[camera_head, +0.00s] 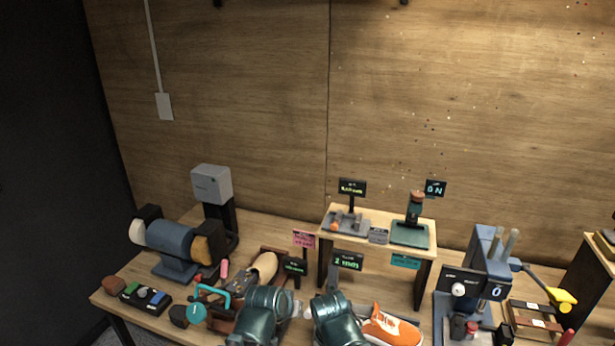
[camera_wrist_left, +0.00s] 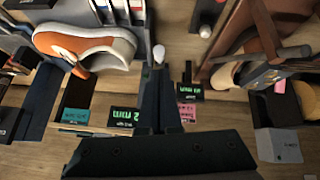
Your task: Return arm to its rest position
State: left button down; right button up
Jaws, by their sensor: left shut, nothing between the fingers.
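My left gripper (camera_wrist_left: 158,72) shows in the left wrist view as a narrow dark pair of fingers. The fingers are together with nothing between them. A white rounded tip (camera_wrist_left: 158,53) shows just beyond the fingertips; I cannot tell whether they touch it. In the head view, my two teal arms come in at the bottom centre, low over the front of the bench. I cannot make out the left fingertips there, and no right gripper shows.
An orange and white sneaker (camera_head: 391,327) lies right of my arms and also shows in the wrist view (camera_wrist_left: 85,42). A small wooden shelf (camera_head: 372,244) stands behind. A blue grinder (camera_head: 171,247) stands left, a blue machine (camera_head: 484,262) right. The bench is crowded.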

pick_arm(q)
jog(key=s+a+f+m+g+y, duration=0.1)
jog(key=s+f+g+y, duration=0.1)
jog(key=s, duration=0.5)
jog(key=s+f+g+y+b, duration=0.1)
jog(key=s+f+g+y, duration=0.1)
jog(key=s+g, duration=0.3)
jog(key=shift+s+a+f+m, duration=0.4)
jog(key=shift+s+f, duration=0.45)
jog(key=shift+s, duration=0.2)
